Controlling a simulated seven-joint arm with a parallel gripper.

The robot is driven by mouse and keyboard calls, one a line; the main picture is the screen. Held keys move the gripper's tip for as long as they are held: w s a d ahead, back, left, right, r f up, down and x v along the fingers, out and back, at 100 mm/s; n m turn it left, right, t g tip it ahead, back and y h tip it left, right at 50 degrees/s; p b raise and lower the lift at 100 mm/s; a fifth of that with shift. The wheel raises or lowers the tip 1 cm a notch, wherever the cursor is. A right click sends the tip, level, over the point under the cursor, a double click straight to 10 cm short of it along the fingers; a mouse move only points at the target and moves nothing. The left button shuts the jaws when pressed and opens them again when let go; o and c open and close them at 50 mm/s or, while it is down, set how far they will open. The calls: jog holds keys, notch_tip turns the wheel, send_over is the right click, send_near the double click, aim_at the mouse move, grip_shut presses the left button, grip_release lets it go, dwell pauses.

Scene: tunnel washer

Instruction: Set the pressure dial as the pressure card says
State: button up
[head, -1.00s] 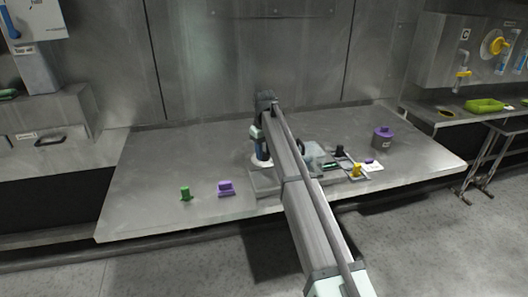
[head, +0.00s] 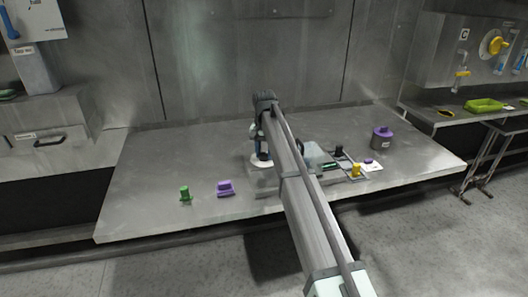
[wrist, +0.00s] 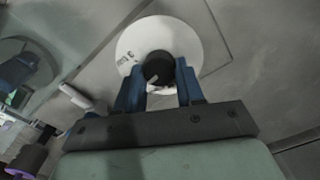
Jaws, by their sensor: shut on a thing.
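The dial shows in the wrist view as a white round plate (wrist: 133,38) with small dark marks at its left. A black round knob (wrist: 158,66) with a pale pointer mark sits at its middle. My gripper (wrist: 159,82) has its blue fingers on both sides of the knob, shut on it. In the head view the white dial plate (head: 261,163) shows low beside my arm, with the blue fingers (head: 262,146) above it; my arm hides part of it. I cannot make out a readable pressure card, and the dial marks are too small to read surely.
On the steel table (head: 150,200) stand a green piece (head: 184,193) and a purple piece (head: 225,188) at the left. A yellow piece (head: 355,169), a black piece (head: 339,151) and a purple-lidded pot (head: 382,138) are at the right. The left back of the table is clear.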

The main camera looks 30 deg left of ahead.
aim_at(264, 153)
jog(key=shift+m, duration=0.6)
jog(key=o, duration=1)
jog(key=shift+o, duration=0.2)
jog(key=shift+r, duration=0.1)
notch_tip(264, 153, up, 14)
jog(key=shift+f, duration=0.2)
